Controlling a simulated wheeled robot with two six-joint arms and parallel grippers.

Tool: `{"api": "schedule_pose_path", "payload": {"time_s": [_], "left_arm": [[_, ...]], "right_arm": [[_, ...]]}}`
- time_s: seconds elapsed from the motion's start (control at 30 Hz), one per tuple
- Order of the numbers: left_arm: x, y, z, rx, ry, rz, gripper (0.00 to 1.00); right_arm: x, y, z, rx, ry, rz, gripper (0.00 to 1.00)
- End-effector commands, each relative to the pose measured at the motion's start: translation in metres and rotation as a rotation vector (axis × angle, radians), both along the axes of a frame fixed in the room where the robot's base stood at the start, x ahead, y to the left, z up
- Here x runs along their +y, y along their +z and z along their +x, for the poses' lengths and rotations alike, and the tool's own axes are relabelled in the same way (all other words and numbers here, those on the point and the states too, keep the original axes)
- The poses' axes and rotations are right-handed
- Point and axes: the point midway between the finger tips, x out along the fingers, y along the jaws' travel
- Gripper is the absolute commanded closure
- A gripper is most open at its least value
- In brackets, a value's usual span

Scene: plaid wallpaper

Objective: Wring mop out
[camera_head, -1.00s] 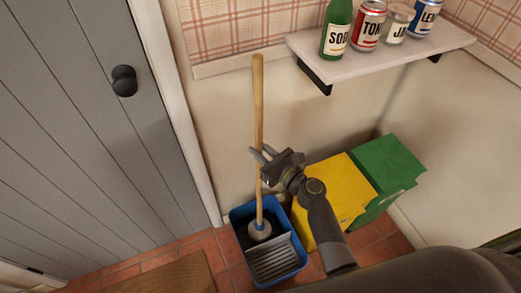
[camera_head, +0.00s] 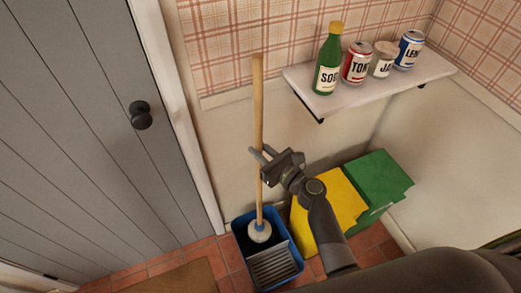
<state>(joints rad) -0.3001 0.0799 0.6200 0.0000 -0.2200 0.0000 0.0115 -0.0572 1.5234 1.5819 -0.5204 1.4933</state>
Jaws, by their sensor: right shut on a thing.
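The mop (camera_head: 258,110) stands nearly upright, its wooden handle rising against the wall. Its pale round head (camera_head: 259,231) is inside the blue bucket (camera_head: 240,250), beside the grey ribbed wringer (camera_head: 272,267) at the bucket's front; I cannot tell whether the head touches the bucket floor. My right gripper (camera_head: 260,158) is shut on the mop handle at about mid-height, with its arm coming in from the lower right. My left gripper is not in view.
Yellow (camera_head: 330,205) and green (camera_head: 375,182) boxes stand right of the bucket, close behind my right arm. A wall shelf (camera_head: 365,85) holds a bottle, cans and a jar. A grey door (camera_head: 90,130) is at left. A wooden surface (camera_head: 170,278) is at the bottom.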

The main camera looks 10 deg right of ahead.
Motion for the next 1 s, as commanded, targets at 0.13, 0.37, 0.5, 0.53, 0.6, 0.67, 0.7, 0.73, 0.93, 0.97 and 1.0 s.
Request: {"api": "schedule_pose_path", "payload": {"time_s": [0.13,0.37,0.5,0.53,0.6,0.67,0.7,0.73,0.93,0.97,1.0], "left_arm": [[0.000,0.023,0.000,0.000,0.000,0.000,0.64],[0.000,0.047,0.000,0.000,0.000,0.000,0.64],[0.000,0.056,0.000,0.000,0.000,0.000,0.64],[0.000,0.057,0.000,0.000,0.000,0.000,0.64],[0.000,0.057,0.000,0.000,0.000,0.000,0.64],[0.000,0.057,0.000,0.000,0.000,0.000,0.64],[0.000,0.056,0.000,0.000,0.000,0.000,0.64],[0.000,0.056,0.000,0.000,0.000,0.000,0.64],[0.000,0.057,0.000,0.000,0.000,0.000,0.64],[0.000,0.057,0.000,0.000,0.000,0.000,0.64],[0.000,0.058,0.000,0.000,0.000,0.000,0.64]], "right_arm": [[0.000,0.025,0.001,-0.004,0.000,0.001,1.00],[0.000,0.050,0.001,-0.003,0.000,0.002,1.00],[0.000,0.060,0.001,-0.003,0.000,0.002,1.00],[0.000,0.060,0.001,-0.003,0.000,0.002,1.00],[0.000,0.061,0.001,-0.003,0.000,0.002,1.00],[0.000,0.061,0.001,-0.003,0.000,0.002,1.00],[0.000,0.060,0.001,-0.003,0.000,0.002,1.00],[0.000,0.060,0.001,-0.003,0.000,0.002,1.00],[0.000,0.060,-0.001,-0.003,0.000,0.002,1.00],[0.000,0.060,-0.003,-0.003,0.000,0.002,1.00],[-0.001,0.059,-0.007,-0.002,0.000,0.002,1.00]]}}
